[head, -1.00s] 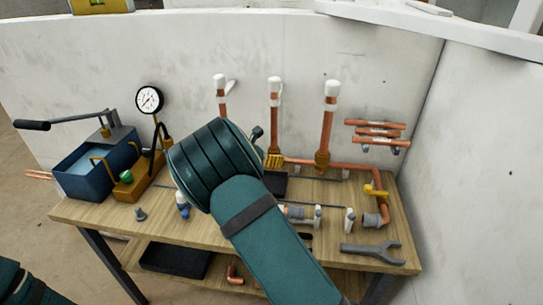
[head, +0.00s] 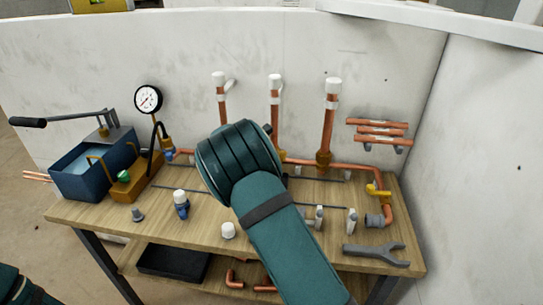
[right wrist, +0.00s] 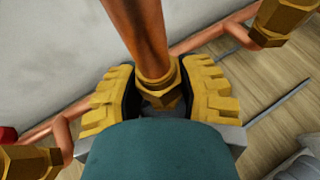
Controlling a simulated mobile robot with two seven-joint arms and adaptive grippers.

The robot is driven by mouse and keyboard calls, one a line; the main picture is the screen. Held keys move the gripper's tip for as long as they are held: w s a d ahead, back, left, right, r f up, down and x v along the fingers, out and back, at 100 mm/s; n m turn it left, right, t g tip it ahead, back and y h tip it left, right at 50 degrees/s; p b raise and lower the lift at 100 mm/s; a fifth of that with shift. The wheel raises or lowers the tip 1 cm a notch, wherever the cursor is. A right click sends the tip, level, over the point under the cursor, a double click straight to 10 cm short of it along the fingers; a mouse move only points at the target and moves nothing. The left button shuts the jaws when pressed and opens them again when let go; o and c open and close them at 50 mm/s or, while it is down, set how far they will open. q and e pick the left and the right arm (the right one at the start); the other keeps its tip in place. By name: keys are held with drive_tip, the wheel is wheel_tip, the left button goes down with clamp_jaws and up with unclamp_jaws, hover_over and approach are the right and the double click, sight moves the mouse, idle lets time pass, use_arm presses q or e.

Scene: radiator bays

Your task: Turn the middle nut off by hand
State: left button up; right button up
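Three upright copper pipes with white caps stand along the wall at the back of the bench. The middle pipe (head: 275,110) has its lower end hidden behind my right arm in the head view. In the right wrist view, the brass middle nut (right wrist: 170,92) sits at the foot of this pipe, between the yellow, dark-padded fingers of my right gripper (right wrist: 158,98). The fingers press close on both sides and appear shut on it. My left gripper is out of view; only a bit of my left arm shows at the lower left.
A wrench (head: 375,255) lies at the front right. A blue pump box (head: 85,170) with gauge (head: 148,99) stands at the left. Small fittings lie in front.

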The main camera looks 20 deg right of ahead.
drive_tip(key=shift+n+t+y+b, duration=0.3)
drive_tip(key=shift+n+t+b, duration=0.2)
drive_tip(key=shift+b, duration=0.65)
drive_tip(key=shift+n+t+y, duration=0.6)
drive_tip(key=shift+n+t, duration=0.1)
drive_tip(key=shift+n, duration=0.2)
drive_tip(key=shift+d, duration=0.1)
drive_tip(key=shift+s+d+n+t+y, duration=0.1)
drive_tip(key=shift+n+t+y, duration=0.85)
drive_tip(key=shift+n, duration=0.25)
drive_tip(key=shift+n+y, duration=0.3)
drive_tip(key=shift+y, duration=0.05)
